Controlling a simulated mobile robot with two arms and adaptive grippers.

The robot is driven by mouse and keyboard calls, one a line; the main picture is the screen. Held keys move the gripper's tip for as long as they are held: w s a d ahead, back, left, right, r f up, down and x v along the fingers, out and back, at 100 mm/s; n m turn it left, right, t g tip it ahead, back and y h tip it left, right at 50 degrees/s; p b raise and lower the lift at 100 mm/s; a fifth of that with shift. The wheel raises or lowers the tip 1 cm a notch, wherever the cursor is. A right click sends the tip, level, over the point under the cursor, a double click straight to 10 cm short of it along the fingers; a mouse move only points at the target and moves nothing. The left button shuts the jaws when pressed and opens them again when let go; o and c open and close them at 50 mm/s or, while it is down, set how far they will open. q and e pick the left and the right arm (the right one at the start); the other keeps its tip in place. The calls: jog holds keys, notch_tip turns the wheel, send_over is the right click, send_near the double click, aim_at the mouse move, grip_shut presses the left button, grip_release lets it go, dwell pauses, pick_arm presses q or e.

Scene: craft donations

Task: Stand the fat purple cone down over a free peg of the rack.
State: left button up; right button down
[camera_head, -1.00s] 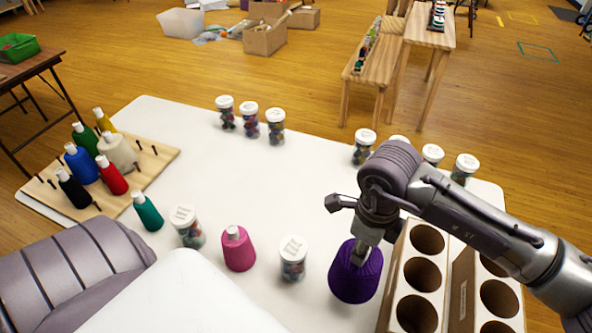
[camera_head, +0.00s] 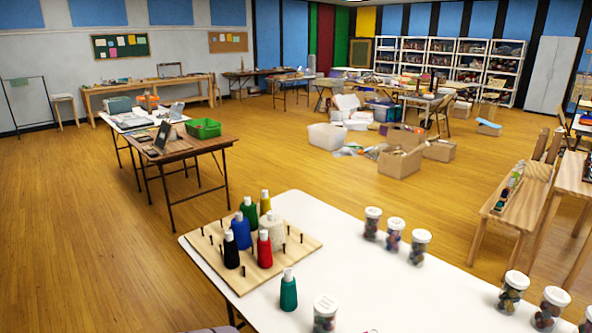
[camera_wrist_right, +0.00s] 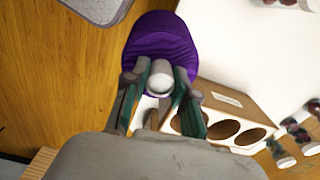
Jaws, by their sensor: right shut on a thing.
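The fat purple cone (camera_wrist_right: 160,38) is in the right wrist view, its wide base pointing away from the camera. My right gripper (camera_wrist_right: 161,80) is shut on its white tip. How high it hangs is unclear. The rack, a wooden board (camera_head: 303,249), lies on the white table's left end in the head view. It bears black (camera_head: 231,251), blue (camera_head: 241,234), green (camera_head: 249,211), yellow (camera_head: 265,201), red (camera_head: 265,251) and cream (camera_head: 272,229) cones. Bare dark pegs show at its left, right and front edges. My left gripper is in neither current view.
A teal cone (camera_head: 288,293) and a jar (camera_head: 325,314) stand in front of the rack. More lidded jars (camera_head: 394,234) stand along the table's far side. A box with round holes (camera_wrist_right: 259,119) is beside the purple cone. The table's middle is clear.

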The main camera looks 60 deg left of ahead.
jog(key=s+d+f+n, duration=0.2)
jog(key=d+f+n, duration=0.1)
jog(key=d, duration=0.4)
jog(key=s+d+f+n, duration=0.2)
jog(key=d+f+n, duration=0.1)
jog(key=d+n, duration=0.3)
jog(key=s+d+f+n, duration=0.2)
jog(key=d+n, duration=0.3)
jog(key=d, duration=0.5)
jog(key=shift+s+f, duration=0.25)
jog(key=shift+f, duration=0.6)
jog(key=shift+a, duration=0.1)
